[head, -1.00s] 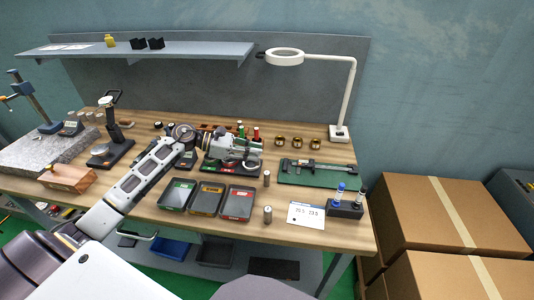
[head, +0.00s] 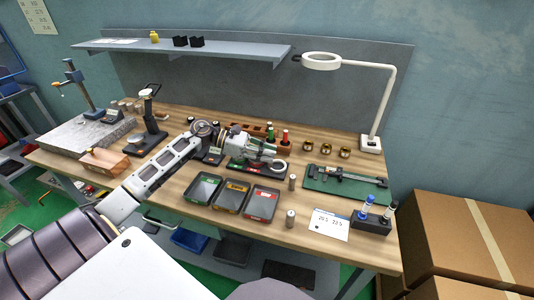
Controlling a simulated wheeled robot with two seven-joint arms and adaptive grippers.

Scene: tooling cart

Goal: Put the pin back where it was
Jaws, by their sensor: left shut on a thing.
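My left gripper (head: 269,152) is above the middle of the bench, low over a dark stand with a pale ring (head: 279,165). It is shut; the pin in it is too small and too hidden by the fingers to make out. Right behind it stands a brown block (head: 284,146) with a green-topped and a red-topped gauge. Two grey metal cylinders (head: 292,182) (head: 290,218) stand upright on the bench, right of the trays. My right gripper is not in view.
Three trays, grey with green (head: 203,187), yellow (head: 231,195) and red labels, lie in front of the gripper. A green mat (head: 319,184) with a caliper, a white card (head: 329,225) and a dark holder (head: 371,222) are at right. A lamp (head: 371,142) rises behind.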

